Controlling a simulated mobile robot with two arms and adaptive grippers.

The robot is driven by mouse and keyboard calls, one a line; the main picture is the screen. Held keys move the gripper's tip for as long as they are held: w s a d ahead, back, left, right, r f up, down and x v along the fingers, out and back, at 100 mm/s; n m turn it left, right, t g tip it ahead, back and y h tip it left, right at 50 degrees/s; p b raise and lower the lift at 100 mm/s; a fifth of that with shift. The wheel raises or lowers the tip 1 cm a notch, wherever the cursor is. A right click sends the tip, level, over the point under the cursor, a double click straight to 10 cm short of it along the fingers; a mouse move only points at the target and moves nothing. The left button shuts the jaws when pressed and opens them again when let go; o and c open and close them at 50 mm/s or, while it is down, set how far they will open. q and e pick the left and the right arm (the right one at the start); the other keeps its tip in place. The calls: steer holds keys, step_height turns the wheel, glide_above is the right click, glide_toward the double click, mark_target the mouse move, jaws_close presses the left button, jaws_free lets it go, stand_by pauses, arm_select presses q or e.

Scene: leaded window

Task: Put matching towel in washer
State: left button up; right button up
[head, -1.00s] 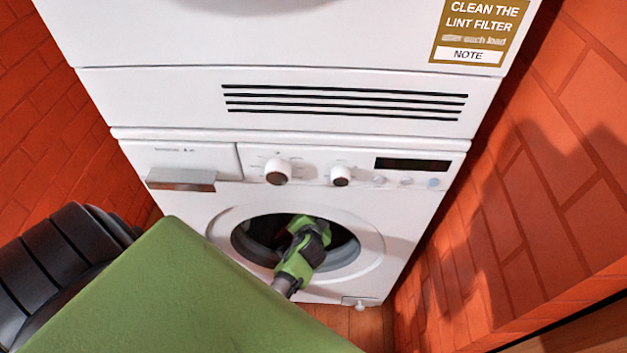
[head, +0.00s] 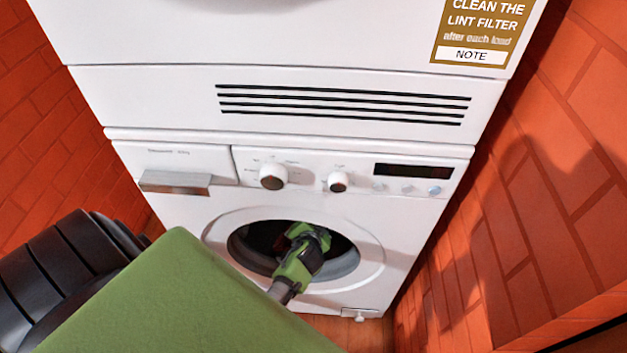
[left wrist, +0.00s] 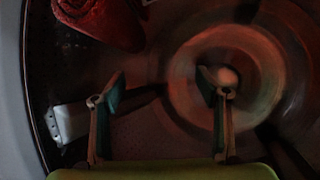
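The white front-loading washer (head: 190,220) stands ahead with its round opening facing me. My left gripper (head: 305,238) reaches into the opening in the head view. In the left wrist view, my left gripper's two fingers (left wrist: 162,90) are spread apart with nothing between them, inside the dark drum (left wrist: 180,130). A dark red rolled towel (left wrist: 95,20) lies in the drum at the upper left, beyond the fingers and apart from them. A small reddish patch shows beside the gripper in the head view, too small to identify. My right gripper is not in view.
A second white appliance (head: 150,95) with dark vent slots sits above the washer. A sign about the lint filter (head: 484,32) is on it. Orange brick walls (head: 540,200) close in on both sides. A small white block (left wrist: 68,122) shows at the drum's left side.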

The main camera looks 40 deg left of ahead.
arm_select(q)
steer(key=v, duration=0.7)
steer(key=shift+s, duration=0.2)
steer(key=shift+d+r, duration=0.1)
steer(key=shift+d, duration=0.05)
